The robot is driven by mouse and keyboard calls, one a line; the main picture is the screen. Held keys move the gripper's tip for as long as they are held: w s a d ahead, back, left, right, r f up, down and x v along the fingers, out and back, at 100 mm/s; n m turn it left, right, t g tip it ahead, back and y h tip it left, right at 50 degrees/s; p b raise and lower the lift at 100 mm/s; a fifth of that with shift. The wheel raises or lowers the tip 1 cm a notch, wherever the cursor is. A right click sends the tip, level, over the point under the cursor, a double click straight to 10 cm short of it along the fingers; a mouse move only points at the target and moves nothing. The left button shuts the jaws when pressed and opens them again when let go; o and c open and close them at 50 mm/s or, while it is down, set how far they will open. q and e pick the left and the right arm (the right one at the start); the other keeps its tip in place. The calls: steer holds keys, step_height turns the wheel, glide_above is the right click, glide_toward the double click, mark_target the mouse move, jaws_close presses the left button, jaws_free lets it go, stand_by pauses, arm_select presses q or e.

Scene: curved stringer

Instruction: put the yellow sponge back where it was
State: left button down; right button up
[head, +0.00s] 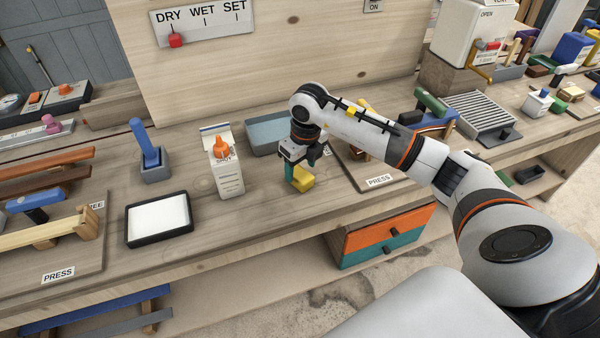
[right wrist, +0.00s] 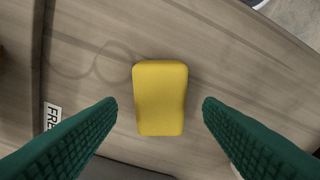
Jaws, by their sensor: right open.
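The yellow sponge (head: 303,179) lies on the wooden bench top, just in front of a grey-blue tray. It also shows in the right wrist view (right wrist: 161,97), lying flat between the two green fingers with a gap on each side. My right gripper (head: 299,176) is open and sits just above the sponge, pointing down. In the right wrist view its fingertips (right wrist: 160,108) stand apart on both sides of the sponge, and neither touches it. My left gripper is not in view.
The grey-blue tray (head: 268,132) is behind the gripper. A white carton (head: 226,172) with an orange top stands to its left. A black-rimmed white tray (head: 159,220) and a blue-handled tool (head: 148,150) are further left.

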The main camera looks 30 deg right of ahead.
mark_target(304, 176)
step_height(304, 176, up, 9)
steer(key=s+b, duration=0.1)
stand_by(0.6)
